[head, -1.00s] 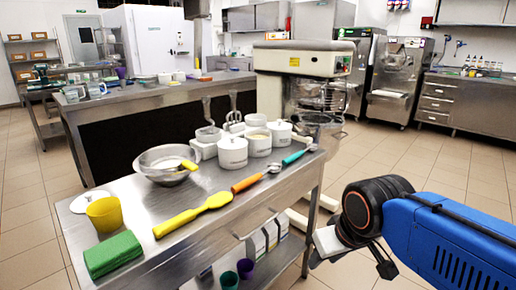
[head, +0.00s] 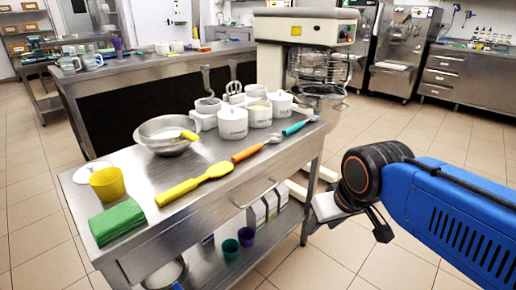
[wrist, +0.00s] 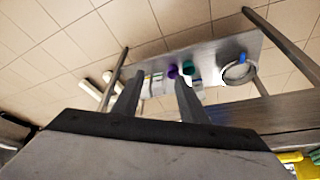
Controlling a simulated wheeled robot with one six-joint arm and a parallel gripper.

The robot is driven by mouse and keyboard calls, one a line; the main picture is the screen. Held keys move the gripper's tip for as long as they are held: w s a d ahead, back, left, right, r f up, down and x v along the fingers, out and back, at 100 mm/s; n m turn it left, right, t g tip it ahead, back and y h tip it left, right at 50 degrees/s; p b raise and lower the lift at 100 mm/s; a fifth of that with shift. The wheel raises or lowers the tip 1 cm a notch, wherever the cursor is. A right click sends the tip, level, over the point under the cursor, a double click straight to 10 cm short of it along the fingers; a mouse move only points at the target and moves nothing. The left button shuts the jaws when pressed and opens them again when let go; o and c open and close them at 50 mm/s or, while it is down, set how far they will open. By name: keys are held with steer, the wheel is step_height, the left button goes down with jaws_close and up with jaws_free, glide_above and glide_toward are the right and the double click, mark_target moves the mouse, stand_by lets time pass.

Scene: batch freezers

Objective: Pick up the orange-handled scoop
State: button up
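The orange-handled scoop (head: 248,152) lies on the steel table (head: 227,186), its orange handle toward the front and its metal end pointing back right. It lies between a yellow spatula and a teal-handled tool. My gripper (head: 340,212) is off the table's right side, apart from the scoop, to its right and nearer the camera. In the wrist view my gripper (wrist: 157,88) has its two fingers spread with nothing between them. The scoop cannot be made out in the wrist view.
A yellow spatula (head: 195,186), yellow cup (head: 107,184), green cloth (head: 117,222), metal bowl (head: 165,135) and several white containers (head: 233,122) crowd the table. The teal-handled tool (head: 296,127) lies near its right edge. A mixer (head: 305,42) stands behind. Floor at right is open.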

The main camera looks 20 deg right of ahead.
steer(key=w+a+r+m+g, duration=0.2)
steer(key=w+a+r+m, duration=0.15)
steer(key=w+r, duration=0.55)
steer(key=w+a+r+m+g, duration=0.1)
steer(key=w+a+r+m, duration=0.2)
steer(key=w+r+m, duration=0.55)
steer(key=w+a+r+g, duration=0.2)
steer(key=w+a+r, duration=0.3)
steer(key=w, duration=0.8)
glide_above(251, 148)
steer(key=f, duration=1)
steer(key=shift+w+a, duration=0.2)
steer(key=shift+w, duration=0.1)
steer(key=f, duration=0.4)
steer(key=shift+s+d, duration=0.1)
steer(key=shift+s, duration=0.25)
steer(key=shift+f, duration=0.65)
jaws_close()
